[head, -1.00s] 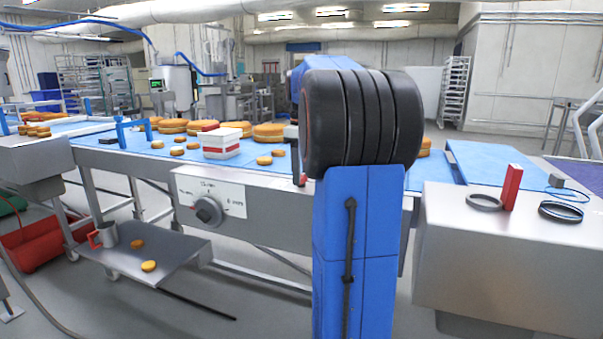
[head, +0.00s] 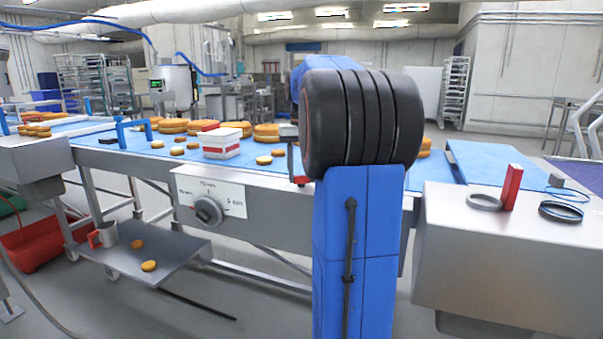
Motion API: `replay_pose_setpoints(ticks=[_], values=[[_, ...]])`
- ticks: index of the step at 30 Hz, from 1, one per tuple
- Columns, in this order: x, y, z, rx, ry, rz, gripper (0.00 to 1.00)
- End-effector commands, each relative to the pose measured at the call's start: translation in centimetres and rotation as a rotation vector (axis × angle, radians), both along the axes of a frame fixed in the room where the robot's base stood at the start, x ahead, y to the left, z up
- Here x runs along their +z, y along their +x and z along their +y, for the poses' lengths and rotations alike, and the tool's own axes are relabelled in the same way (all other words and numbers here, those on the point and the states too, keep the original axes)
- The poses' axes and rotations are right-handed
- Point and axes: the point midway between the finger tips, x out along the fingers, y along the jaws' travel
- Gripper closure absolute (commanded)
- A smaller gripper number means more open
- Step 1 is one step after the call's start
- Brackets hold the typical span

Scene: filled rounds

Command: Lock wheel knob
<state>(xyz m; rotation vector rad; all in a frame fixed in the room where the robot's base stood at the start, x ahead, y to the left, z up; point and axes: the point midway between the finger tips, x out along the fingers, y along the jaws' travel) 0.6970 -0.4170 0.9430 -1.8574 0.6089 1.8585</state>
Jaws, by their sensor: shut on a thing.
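A dark round dial knob (head: 208,211) sits on a white label plate (head: 230,201) on the front of the steel conveyor frame, left of my arm. Marks in mm are printed around it. Nothing touches this knob. I cannot tell whether it is the wheel knob of the task. A small grey and red part (head: 298,165) shows at the belt's near edge, just left of my arm's black joint. The rest of it is hidden, and I cannot tell what it is. My gripper is hidden behind my own blue and black arm.
Orange-brown filled rounds (head: 266,132) and a white box with a red band (head: 221,143) stand on the blue belt (head: 145,150). A low shelf (head: 185,252) holds a jug.

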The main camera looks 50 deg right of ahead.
Motion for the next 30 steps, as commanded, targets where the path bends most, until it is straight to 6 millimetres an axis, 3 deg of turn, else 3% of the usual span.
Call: replay_pose_setpoints(ticks=[15,30], values=[[0.08,0.03,-0.03,-0.417,-0.002,-0.002,0.82],[0.09,0.03,-0.03,-0.559,-0.001,-0.003,0.82]])
